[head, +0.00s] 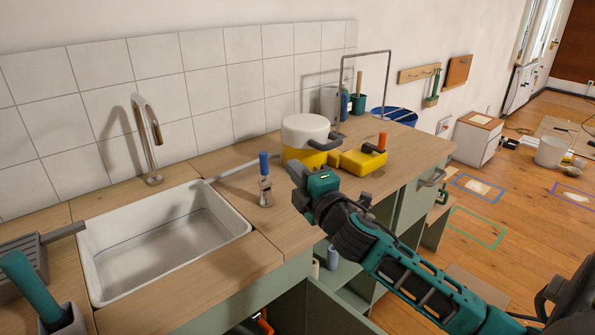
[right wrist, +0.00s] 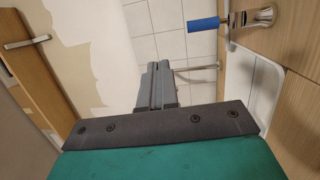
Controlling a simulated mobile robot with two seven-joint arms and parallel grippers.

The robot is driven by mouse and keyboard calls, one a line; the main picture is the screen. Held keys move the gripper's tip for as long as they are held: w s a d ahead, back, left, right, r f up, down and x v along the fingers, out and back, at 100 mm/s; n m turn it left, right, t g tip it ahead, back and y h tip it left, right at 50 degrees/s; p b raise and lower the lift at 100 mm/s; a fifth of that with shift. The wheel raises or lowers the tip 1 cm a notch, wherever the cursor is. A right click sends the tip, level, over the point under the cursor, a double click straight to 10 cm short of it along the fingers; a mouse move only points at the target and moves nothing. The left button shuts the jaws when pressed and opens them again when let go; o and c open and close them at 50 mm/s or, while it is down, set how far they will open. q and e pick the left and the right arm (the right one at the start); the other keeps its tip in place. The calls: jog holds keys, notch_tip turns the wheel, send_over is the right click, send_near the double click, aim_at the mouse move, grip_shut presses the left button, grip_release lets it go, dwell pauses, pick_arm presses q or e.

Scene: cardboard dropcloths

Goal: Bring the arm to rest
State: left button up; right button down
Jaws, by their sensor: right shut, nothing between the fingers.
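My right arm (head: 405,275) comes in from the lower right in the head view. Its gripper (head: 297,187) is over the front of the wooden counter (head: 225,187), to the right of the sink. In the right wrist view the two grey fingers (right wrist: 156,84) are together, with nothing held between them. A blue-handled metal tool (head: 264,170) stands upright on the counter left of the gripper; its blue handle also shows in the right wrist view (right wrist: 203,25). My left gripper is not in view.
A white sink (head: 165,240) with a curved tap (head: 148,135) is at left. A yellow-and-white container (head: 305,140) and a yellow box (head: 362,160) stand behind the gripper. A cabinet (head: 415,200) below is open. Wooden floor (head: 500,205) lies at right.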

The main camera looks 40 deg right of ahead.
jog(key=shift+s+f, duration=0.1)
dwell(0.5)
jog(key=s+a+f+m+g+y, duration=0.1)
jog(key=s+a+f+m, duration=0.3)
jog(key=f, duration=0.5)
jog(key=s+a+f+m+g+y, duration=0.1)
jog(key=s+a+f+m+g, duration=0.3)
jog(key=s+f, duration=0.5)
jog(key=s+a+f+m+g+y, duration=0.2)
jog(key=s+a+f+m, duration=0.4)
jog(key=f, duration=0.5)
jog(key=shift+s+a+g, duration=0.5)
jog(key=shift+s+a, duration=0.2)
jog(key=shift+a, duration=0.4)
